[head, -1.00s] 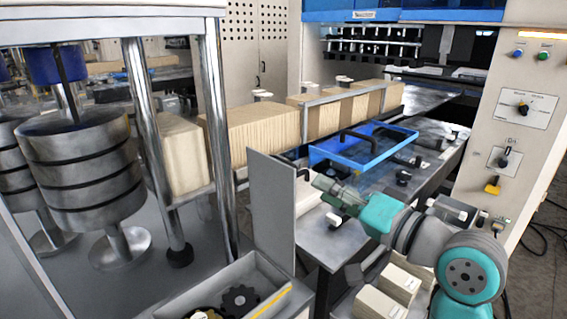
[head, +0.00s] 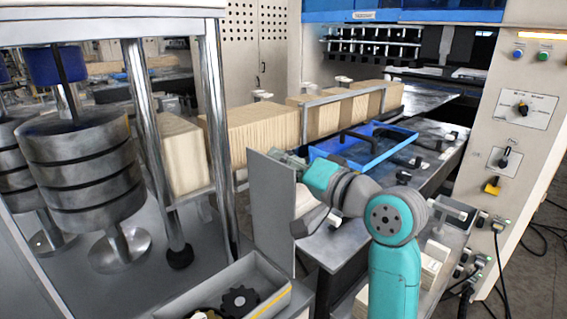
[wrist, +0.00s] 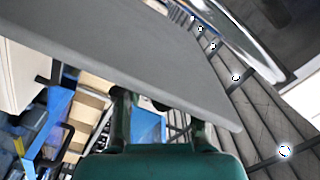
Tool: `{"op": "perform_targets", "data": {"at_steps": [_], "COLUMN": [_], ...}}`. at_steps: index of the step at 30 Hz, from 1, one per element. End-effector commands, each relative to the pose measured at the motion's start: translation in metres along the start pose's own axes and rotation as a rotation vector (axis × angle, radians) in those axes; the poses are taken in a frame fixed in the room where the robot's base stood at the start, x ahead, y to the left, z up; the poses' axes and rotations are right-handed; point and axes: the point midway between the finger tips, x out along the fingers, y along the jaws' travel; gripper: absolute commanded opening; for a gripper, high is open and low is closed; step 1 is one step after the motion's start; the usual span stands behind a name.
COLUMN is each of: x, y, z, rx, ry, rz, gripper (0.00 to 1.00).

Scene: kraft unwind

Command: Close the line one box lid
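The open box (head: 262,270) is grey, with dark and brass-coloured gears inside, at the bottom of the head view. Its grey lid (head: 270,210) stands upright along the far side of the box. In the wrist view the lid (wrist: 130,55) is a broad grey plate across the upper half. My gripper (head: 290,158) is behind the lid near its top edge, partly hidden by it. In the wrist view my gripper (wrist: 160,112) has its two fingers apart, tips close to the plate. Whether they touch the lid I cannot tell.
A blue tray (head: 365,158) with black handles lies on the dark bench behind my arm. A row of kraft stacks (head: 255,130) stands behind the lid. Steel posts and a stacked metal cylinder (head: 82,170) are on the left. A control panel (head: 515,120) is on the right.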

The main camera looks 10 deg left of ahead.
Motion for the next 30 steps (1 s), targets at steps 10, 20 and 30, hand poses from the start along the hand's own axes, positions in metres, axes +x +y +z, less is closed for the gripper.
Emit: {"op": "perform_targets", "data": {"at_steps": [10, 20, 30], "x": [0.0035, 0.0033, 0.0119], "y": [0.0005, 0.0009, -0.0069], "z": [-0.0001, 0.0001, 0.0098], "rx": [0.000, 0.000, -0.046], "ry": [0.001, 0.000, -0.002], "rz": [0.001, 0.001, 0.001], "gripper": [0.39, 0.00, 0.00]}}
